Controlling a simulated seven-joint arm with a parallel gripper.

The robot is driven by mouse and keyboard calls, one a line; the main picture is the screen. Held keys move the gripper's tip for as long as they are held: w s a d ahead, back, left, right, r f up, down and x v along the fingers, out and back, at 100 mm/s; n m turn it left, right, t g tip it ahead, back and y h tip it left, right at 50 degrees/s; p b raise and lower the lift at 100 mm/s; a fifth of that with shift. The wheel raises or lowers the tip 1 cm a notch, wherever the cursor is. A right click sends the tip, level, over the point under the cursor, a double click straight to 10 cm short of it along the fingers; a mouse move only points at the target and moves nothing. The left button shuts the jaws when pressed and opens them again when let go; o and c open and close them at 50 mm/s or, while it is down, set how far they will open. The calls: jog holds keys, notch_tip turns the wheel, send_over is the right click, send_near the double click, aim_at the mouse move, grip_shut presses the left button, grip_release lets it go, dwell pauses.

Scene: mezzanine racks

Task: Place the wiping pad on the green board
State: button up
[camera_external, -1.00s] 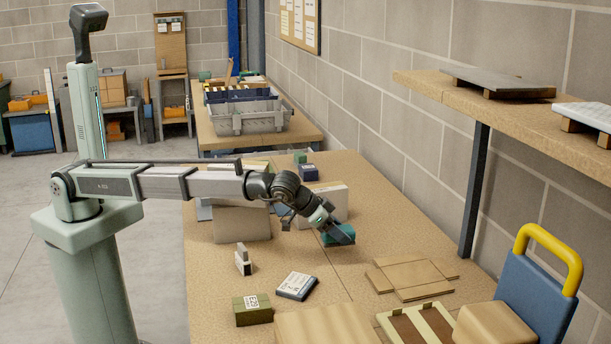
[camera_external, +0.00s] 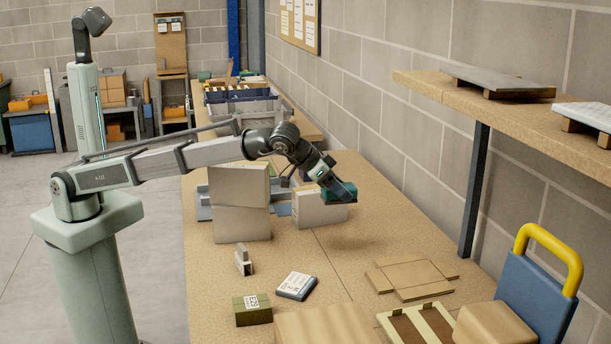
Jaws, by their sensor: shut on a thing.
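My gripper (camera_external: 333,187) is in the air above the far right part of the table. It is shut on a small teal block with a dark underside, which I take to be the wiping pad (camera_external: 340,193). A shadow lies on the table below, apart from the pad. I cannot pick out a green board for certain. A small olive-green box with a white label (camera_external: 253,311) stands near the front of the table.
Stacked beige boxes (camera_external: 241,222) and a pale box (camera_external: 318,210) stand around my arm. A labelled dark-edged box (camera_external: 296,286), flat brown boards (camera_external: 411,278) and a blue thing with a yellow handle (camera_external: 541,285) are nearer. A shelf (camera_external: 440,88) overhangs at right. Mid-table is partly clear.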

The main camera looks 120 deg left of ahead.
notch_tip(320, 180, up, 11)
jog(key=s+a+n+g+y, duration=0.3)
jog(key=s+a+n+g, duration=0.35)
jog(key=s+a, duration=2)
jog(key=s+a+n+g+h, duration=0.15)
jog(key=s+a+n, duration=0.3)
jog(key=s, duration=0.85)
jog(key=s+a+n+g, duration=0.3)
jog(key=s+a+n, duration=0.15)
jog(key=s, duration=0.75)
jog(key=s+a+n+g+h, duration=0.1)
jog(key=s+a+n+g, duration=0.15)
jog(key=s+a, duration=0.7)
jog(key=shift+n, duration=0.4)
jog(key=shift+s+d+f, duration=0.45)
jog(key=shift+d+f, duration=0.2)
jog(key=shift+f, duration=4.15)
jog(key=shift+s+d+f, duration=0.45)
jog(key=shift+d+f, duration=0.25)
jog(key=shift+f, duration=4.1)
jog(key=shift+s+d+f, duration=0.45)
jog(key=shift+d+f, duration=0.2)
jog(key=shift+f, duration=4.15)
